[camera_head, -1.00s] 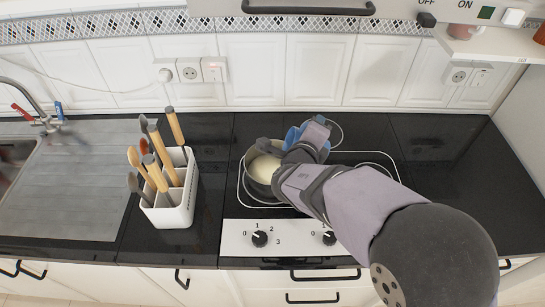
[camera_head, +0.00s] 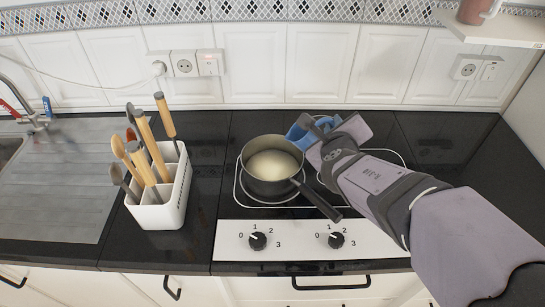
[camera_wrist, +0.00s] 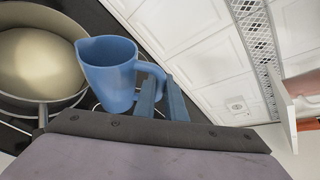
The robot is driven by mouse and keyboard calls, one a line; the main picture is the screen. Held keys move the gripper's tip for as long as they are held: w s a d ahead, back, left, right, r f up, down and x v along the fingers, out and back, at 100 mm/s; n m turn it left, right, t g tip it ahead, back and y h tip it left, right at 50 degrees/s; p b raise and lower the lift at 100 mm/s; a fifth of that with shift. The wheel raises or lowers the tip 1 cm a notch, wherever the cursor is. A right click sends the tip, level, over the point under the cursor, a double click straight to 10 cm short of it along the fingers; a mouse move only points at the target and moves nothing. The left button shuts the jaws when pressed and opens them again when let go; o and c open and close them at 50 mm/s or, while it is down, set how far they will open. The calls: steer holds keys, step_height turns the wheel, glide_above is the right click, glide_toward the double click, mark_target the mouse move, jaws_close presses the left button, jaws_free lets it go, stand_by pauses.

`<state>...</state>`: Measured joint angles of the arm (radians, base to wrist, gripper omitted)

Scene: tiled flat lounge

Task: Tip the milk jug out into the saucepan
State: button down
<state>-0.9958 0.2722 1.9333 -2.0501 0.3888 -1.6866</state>
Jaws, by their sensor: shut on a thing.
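The saucepan (camera_head: 252,183) stands on the left burner with cream-coloured milk (camera_head: 273,165) in it and its dark handle pointing to the front right. It also shows at the left of the wrist view (camera_wrist: 72,98). The blue milk jug (camera_head: 298,131) is right beside the pan's back right rim in the head view, partly hidden by my gripper. In the wrist view the jug (camera_wrist: 108,75) looks close to upright, its spout toward the pan. My gripper (camera_wrist: 160,84) is shut on the jug's handle. The jug's inside bottom is hidden.
A white utensil holder (camera_head: 165,200) with several wooden-handled tools stands left of the hob. The sink is at the far left. A wall shelf (camera_head: 490,28) with a pinkish mug (camera_head: 474,10) is at the upper right. The counter right of the hob is clear.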

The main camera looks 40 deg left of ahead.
steer(key=shift+w+d+f+m+g+y+b, duration=0.7)
steer(key=shift+f+b, duration=1)
steer(key=shift+b, duration=1.55)
steer(key=shift+w+d+f+m+g+y+b, duration=0.35)
steer(key=shift+w+d+f+m+b, duration=1.05)
steer(key=shift+b, duration=1.85)
steer(key=shift+w+d+f+m+g+y+b, duration=0.35)
steer(key=shift+d+f+m+y+b, duration=0.25)
steer(key=shift+f+b, duration=2.05)
steer(key=shift+r+b, duration=0.6)
steer(key=shift+r, duration=0.05)
